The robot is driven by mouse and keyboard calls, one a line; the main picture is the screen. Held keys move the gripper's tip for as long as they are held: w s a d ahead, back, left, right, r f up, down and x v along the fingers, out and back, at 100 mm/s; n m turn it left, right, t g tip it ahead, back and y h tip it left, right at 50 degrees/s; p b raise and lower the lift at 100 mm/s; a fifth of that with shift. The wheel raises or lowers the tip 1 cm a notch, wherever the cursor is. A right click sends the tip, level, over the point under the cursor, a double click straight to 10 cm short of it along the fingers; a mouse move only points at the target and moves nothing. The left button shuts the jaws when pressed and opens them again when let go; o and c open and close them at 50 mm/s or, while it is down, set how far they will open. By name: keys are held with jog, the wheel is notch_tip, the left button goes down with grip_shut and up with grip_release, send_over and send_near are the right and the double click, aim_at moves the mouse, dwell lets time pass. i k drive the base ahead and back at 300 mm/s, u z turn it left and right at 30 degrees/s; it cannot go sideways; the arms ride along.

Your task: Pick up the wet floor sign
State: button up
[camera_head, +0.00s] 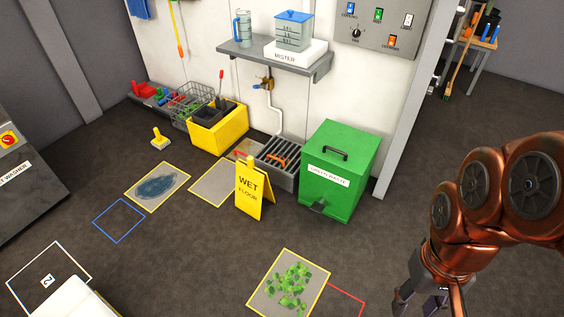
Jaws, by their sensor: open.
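The wet floor sign (248,191) is a yellow folding board with dark "WET FLOOR" lettering. It stands upright on the dark floor near the middle of the head view, in front of the floor drain and left of the green bin. My gripper (418,306) is at the lower right, at the end of my copper-coloured arm. It is open, apart from the sign and to its right; its fingertips are partly cut off by the bottom edge of the picture.
A green waste bin (339,160) stands close right of the sign. A grated drain (280,158) and a yellow bucket (217,128) lie behind. A mat with green leaves (258,290) lies in front; a mat with a puddle (135,193) lies left. A shelf (300,62) juts from the wall.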

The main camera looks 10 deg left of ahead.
aim_at(253, 184)
jog(key=u, duration=0.15)
jog(key=i, duration=1.2)
jog(key=u, duration=1.35)
jog(key=i, duration=0.8)
jog(key=u, duration=0.75)
